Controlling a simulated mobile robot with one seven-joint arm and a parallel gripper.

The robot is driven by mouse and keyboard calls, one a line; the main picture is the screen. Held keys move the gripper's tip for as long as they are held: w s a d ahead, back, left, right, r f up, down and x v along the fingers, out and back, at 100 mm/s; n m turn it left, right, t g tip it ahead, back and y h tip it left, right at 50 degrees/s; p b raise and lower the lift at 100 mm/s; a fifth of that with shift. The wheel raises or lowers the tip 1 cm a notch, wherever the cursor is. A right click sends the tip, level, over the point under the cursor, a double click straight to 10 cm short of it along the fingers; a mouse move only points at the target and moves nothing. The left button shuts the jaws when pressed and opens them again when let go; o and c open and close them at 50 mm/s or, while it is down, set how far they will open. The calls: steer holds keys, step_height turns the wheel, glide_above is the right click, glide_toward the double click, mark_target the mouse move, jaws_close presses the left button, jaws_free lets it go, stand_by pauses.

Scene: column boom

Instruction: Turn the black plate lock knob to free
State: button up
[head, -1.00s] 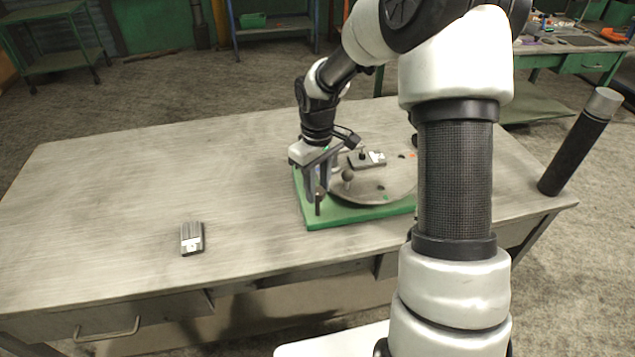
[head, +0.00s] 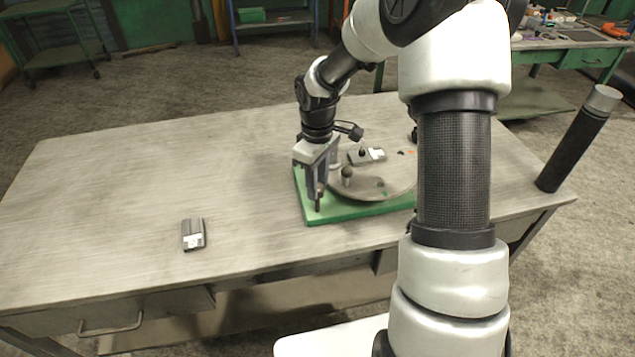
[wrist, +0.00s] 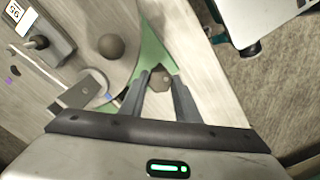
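The black plate lock knob (wrist: 159,80) shows in the wrist view as a small dark faceted head between my two fingertips. In the head view its dark post (head: 317,206) stands at the front left corner of the green base (head: 345,214). My gripper (head: 318,190) points down over it, with a finger on either side. The fingers sit very close to the knob, and I cannot tell whether they touch it. The knob's marking and turn angle cannot be read. The round grey plate (head: 372,190) lies on the base, right of my gripper.
A ball-topped post (head: 347,173) stands at the plate's left edge, also in the wrist view (wrist: 111,46). A grey block with a black knob and white label (head: 366,155) sits on the plate. A similar block (head: 193,234) lies on the open table (head: 130,200) to the left.

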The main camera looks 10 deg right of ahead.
steer(key=o, duration=0.4)
steer(key=shift+r+p, duration=0.45)
steer(key=shift+r, duration=8.3)
